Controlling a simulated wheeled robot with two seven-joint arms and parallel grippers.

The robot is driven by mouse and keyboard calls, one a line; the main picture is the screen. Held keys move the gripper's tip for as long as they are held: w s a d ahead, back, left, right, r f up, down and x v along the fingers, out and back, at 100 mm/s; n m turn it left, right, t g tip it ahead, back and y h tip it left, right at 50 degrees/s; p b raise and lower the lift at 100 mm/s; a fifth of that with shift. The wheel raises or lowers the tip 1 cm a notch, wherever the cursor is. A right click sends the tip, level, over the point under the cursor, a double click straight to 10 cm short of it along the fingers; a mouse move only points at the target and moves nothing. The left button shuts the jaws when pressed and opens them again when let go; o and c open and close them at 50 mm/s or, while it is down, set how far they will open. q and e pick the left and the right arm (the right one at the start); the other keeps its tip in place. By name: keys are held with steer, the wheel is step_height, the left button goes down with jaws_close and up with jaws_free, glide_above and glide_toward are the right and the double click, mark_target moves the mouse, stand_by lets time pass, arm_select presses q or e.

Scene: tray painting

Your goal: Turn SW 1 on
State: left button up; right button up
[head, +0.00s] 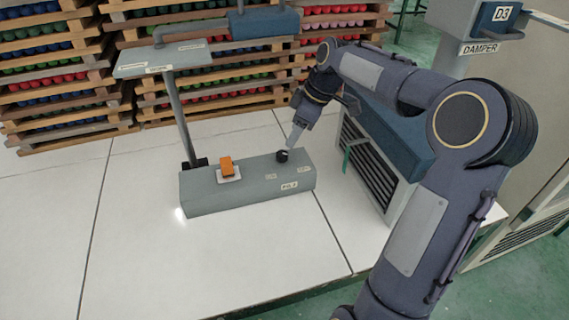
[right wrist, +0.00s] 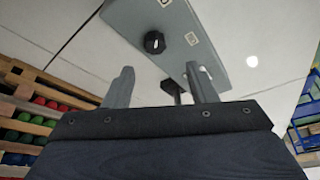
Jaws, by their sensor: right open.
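A grey box (head: 245,200) lies on the white table. An orange rocker switch (head: 227,166) on a pale plate sits on its top, left of the middle. A black round knob (head: 282,156) sits toward its right end. The small labels on the box are too blurred for me to read a "SW 1". My right gripper (head: 294,143) is just above and beside the knob. In the right wrist view the jaws (right wrist: 162,86) are apart and empty, with the knob (right wrist: 154,42) beyond the gap between them. I cannot see the orange switch there. My left gripper is out of view.
A post with a grey plate (head: 165,62) and a blue unit (head: 264,24) rises behind the box. A blue-grey vented unit (head: 395,130) stands close on the right, by a post labelled DAMPER (head: 480,48). Wooden racks (head: 60,75) line the back. The table's left side is clear.

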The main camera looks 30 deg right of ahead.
mark_target(283, 153)
steer(key=x, duration=0.8)
steer(key=shift+w+d+f+b, duration=0.2)
steer(key=shift+w+d+b, duration=0.05)
steer(key=shift+w+b, duration=0.1)
steer(key=shift+c, duration=0.4)
steer(key=c, duration=0.9)
